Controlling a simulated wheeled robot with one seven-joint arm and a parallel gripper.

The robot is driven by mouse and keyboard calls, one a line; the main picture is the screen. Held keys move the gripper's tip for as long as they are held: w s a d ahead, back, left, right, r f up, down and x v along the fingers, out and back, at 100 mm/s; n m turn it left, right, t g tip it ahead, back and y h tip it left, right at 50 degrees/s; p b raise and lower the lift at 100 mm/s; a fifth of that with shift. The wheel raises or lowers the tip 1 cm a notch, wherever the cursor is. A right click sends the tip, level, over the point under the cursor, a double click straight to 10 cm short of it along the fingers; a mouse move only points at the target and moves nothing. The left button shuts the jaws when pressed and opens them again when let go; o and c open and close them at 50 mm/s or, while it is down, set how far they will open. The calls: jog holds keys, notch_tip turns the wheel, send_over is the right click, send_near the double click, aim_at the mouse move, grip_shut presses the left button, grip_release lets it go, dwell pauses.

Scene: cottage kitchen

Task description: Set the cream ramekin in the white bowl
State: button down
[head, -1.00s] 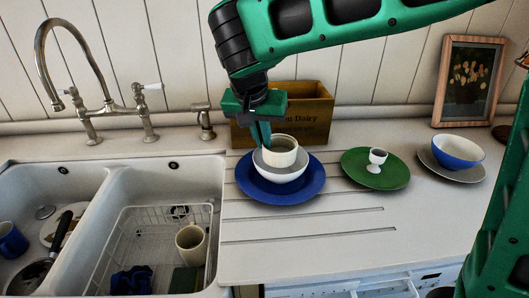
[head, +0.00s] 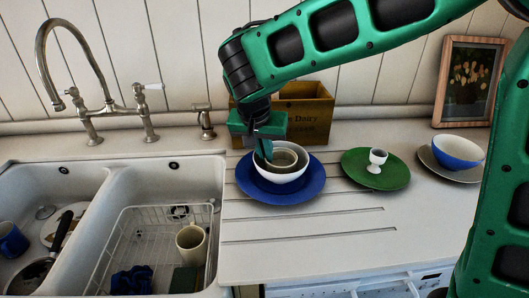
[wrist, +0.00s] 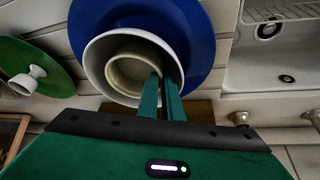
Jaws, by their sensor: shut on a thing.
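The cream ramekin (head: 287,156) is inside the white bowl (head: 283,178), its rim near the bowl's rim. The bowl sits on a blue plate (head: 312,185) on the drainboard. My gripper (head: 264,156) reaches down at the ramekin's left side in the head view and is shut on its wall. In the wrist view, one finger of my gripper (wrist: 163,77) is inside the ramekin (wrist: 122,68) and the other is between it and the bowl's wall (wrist: 93,62). Whether the ramekin's base touches the bowl's bottom is hidden.
A green plate (head: 356,174) with a white egg cup (head: 377,160) stands to the right. A blue-and-white bowl (head: 458,152) on a grey plate is farther right. A wooden box (head: 312,112) stands behind. The sink (head: 122,185) is left. The front drainboard is clear.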

jog(key=c, duration=2.2)
grip_release()
jog(key=shift+f, duration=0.1)
jog(key=v, duration=1.2)
jog(key=shift+r, duration=0.35)
jog(key=shift+w, duration=0.1)
